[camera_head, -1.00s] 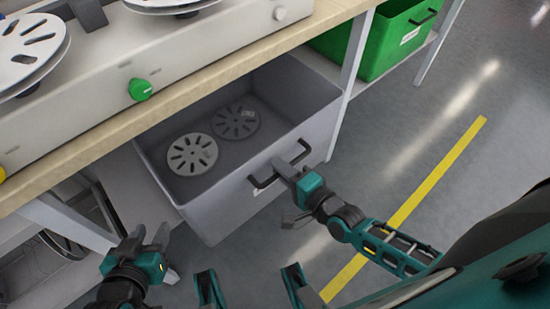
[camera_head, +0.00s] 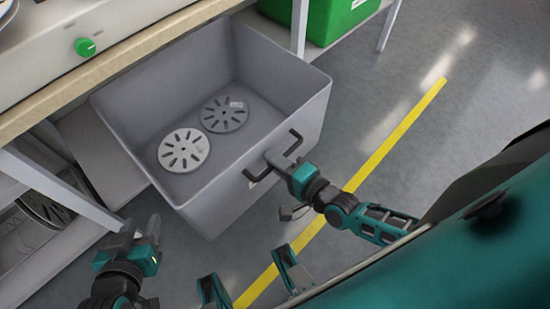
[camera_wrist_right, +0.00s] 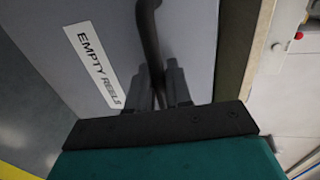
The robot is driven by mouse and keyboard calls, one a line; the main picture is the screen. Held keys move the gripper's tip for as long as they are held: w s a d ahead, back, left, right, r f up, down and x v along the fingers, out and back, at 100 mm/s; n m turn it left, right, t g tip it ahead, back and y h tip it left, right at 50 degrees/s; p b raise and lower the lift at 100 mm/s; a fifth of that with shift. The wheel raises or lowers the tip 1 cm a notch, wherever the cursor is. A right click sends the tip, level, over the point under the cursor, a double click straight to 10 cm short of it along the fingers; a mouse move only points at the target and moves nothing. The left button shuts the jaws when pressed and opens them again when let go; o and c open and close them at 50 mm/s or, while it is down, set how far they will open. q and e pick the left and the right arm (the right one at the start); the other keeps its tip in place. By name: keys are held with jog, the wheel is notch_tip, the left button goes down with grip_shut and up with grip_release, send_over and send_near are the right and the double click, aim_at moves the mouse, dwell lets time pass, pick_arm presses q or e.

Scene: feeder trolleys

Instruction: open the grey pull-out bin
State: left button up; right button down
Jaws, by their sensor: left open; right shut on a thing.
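The grey pull-out bin (camera_head: 215,205) stands far out from under the wooden-edged worktop in the head view, with two slotted reels inside, a light one (camera_head: 183,150) and a darker one (camera_head: 224,114). Its dark bar handle (camera_head: 257,177) is on the front wall. My right gripper (camera_head: 279,161) is shut on the handle. In the right wrist view the handle bar (camera_wrist_right: 150,40) runs between the fingers, beside a white label reading "EMPTY REELS" (camera_wrist_right: 93,66) on the bin front. My left gripper (camera_head: 143,232) is open and empty, left of the bin near its front left corner.
The worktop (camera_head: 110,68) with a green knob (camera_head: 85,47) overhangs the bin's back. A green bin (camera_head: 325,18) stands on the shelf at the top, past a trolley leg (camera_head: 299,25). The floor (camera_head: 440,160) at the right is clear, with a yellow line (camera_head: 360,175).

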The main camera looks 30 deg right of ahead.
pick_arm(q)
jog(key=shift+s+d, duration=0.1)
jog(key=shift+s, duration=0.1)
pick_arm(e)
jog(key=shift+s+d, duration=0.15)
jog(key=shift+s, duration=0.15)
pick_arm(q)
jog(key=shift+w+r, duration=0.2)
pick_arm(e)
jog(key=c, duration=1.2)
grip_release()
pick_arm(q)
jog(key=shift+s+a+r+p, duration=0.3)
jog(key=shift+s+p, duration=0.15)
jog(key=shift+p, duration=0.5)
pick_arm(e)
jog(key=v, duration=1.3)
pick_arm(q)
jog(key=shift+w+r, duration=0.15)
jog(key=shift+w, duration=0.05)
